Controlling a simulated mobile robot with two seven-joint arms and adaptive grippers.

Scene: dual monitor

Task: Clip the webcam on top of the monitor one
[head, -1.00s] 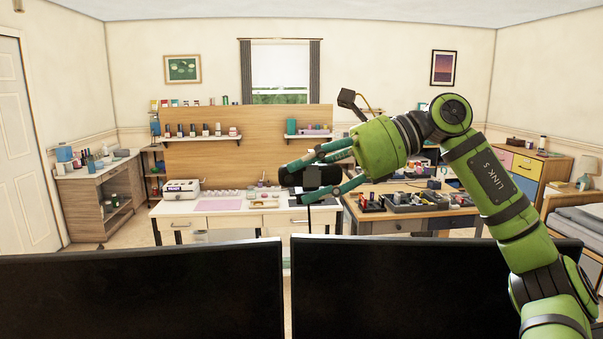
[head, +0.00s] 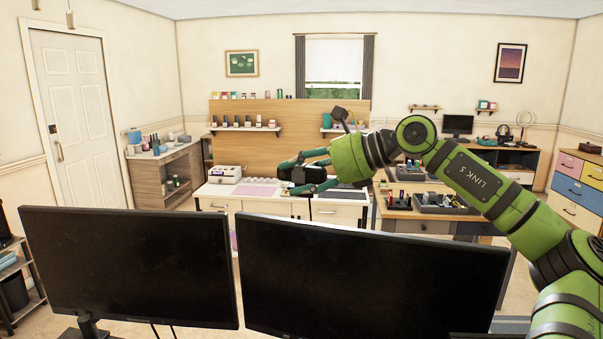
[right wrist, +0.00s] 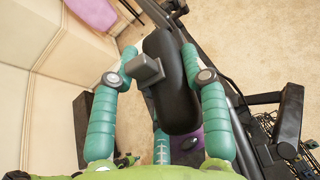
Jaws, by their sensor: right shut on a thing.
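The black webcam (head: 301,174) is held between the teal fingers of my right gripper (head: 304,176). In the right wrist view the dark, rounded webcam (right wrist: 176,95) lies lengthwise between the two side fingers, and a grey block sits on its left side. Two black monitors stand side by side in the head view: the left monitor (head: 130,262) and the right monitor (head: 365,275). Which one is monitor one cannot be told. The gripper and webcam appear above the left part of the right monitor's top edge, with a gap. My left gripper is out of view.
A narrow gap separates the monitors. Behind them is a white desk (head: 335,211) with a wooden back panel, and a wooden workbench (head: 425,215) with trays to its right. The space above the left monitor is clear.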

